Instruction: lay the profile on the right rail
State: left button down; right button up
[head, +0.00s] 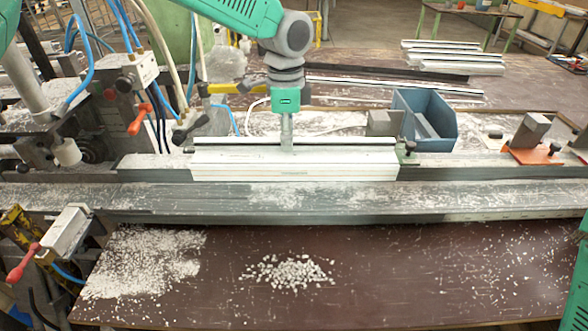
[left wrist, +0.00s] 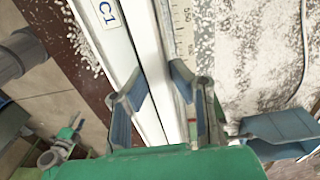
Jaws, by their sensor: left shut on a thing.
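The white profile (head: 293,166) is a long straight bar lying crosswise in the middle of the head view. My left gripper (head: 287,143) comes down on it from above, near its middle, and is shut on it. In the left wrist view the white profile (left wrist: 150,62) runs between the two blue-padded fingers of the gripper (left wrist: 165,100). A long grey rail (head: 300,197) runs across the bench in front of the profile, dusted with chips. I cannot tell whether the profile touches the surface below it. My right gripper is not in view.
A blue bin (head: 430,118) stands behind the profile to the right. An orange-based clamp block (head: 533,140) sits farther right. Clamps with blue hoses (head: 135,85) crowd the left. White chips (head: 287,271) lie on the brown tabletop in front. Several profiles (head: 455,57) lie stacked at the back.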

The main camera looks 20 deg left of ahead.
aim_at(290, 163)
pick_arm(q)
jog(key=f, duration=0.1)
jog(key=a+f, duration=0.1)
jog(key=shift+f, duration=0.35)
jog(key=shift+w+a+f, duration=0.15)
jog(key=shift+f, duration=0.35)
jog(key=f, duration=0.1)
jog(key=d+f, duration=0.1)
jog(key=shift+d+f, duration=0.15)
jog(key=shift+f, duration=0.15)
jog(key=shift+d+f, duration=0.2)
jog(key=shift+f, duration=0.1)
jog(key=shift+a, duration=0.35)
jog(key=shift+a+f, duration=0.4)
jog(key=shift+s+d+f, duration=0.2)
jog(key=shift+d, duration=0.15)
jog(key=c, duration=1.4)
grip_release()
jog(key=shift+s+d+f, duration=0.1)
jog(key=shift+f, duration=0.05)
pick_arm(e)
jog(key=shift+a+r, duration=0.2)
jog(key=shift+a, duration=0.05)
